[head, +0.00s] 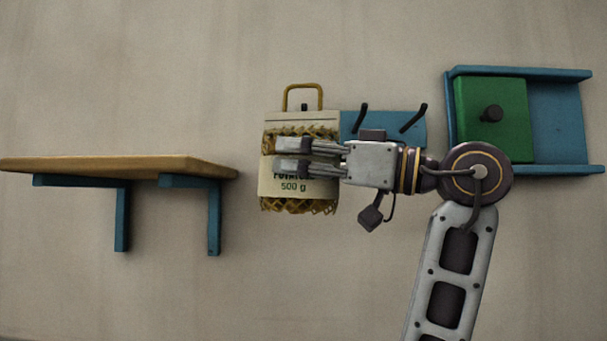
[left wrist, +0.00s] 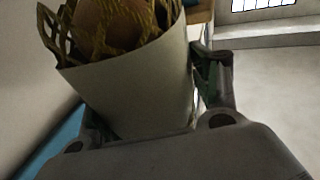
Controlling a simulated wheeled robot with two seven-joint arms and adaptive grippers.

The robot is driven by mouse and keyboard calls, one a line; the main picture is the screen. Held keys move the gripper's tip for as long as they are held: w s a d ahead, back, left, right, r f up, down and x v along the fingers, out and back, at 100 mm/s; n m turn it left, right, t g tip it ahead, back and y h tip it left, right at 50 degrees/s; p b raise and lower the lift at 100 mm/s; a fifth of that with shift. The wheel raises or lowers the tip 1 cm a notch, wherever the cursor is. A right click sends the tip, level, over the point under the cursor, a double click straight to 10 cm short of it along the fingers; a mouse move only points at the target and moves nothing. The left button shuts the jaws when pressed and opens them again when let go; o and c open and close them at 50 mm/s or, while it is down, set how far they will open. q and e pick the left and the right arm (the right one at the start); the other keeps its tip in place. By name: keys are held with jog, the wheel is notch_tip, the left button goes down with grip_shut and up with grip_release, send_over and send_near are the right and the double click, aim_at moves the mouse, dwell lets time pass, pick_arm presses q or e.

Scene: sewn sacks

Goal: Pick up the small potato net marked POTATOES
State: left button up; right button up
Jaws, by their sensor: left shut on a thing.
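The potato net (head: 274,189) is a small yellow mesh sack with a cream band, a cream top and a yellow loop handle (head: 302,90). Its band reads "500 g" under a word partly hidden by my fingers. My left gripper (head: 282,155) reaches it from the right and is shut on it across the middle. The net hangs upright in the air, in front of the wall. In the left wrist view the cream band (left wrist: 135,85) fills the space between the fingers, with yellow mesh and a brown potato (left wrist: 105,25) above it. My right gripper is not in view.
A wooden shelf (head: 120,166) on blue brackets is at the left, close to the net. A blue plate with two black hooks (head: 383,126) is behind my gripper. A green panel with a black knob (head: 505,95) sits in a blue frame (head: 560,120) at the right.

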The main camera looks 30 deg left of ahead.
pick_arm(q)
jog(key=s+d+b, duration=0.2)
jog(key=s+d, duration=0.3)
jog(key=s, duration=0.3)
jog(key=shift+b, duration=0.3)
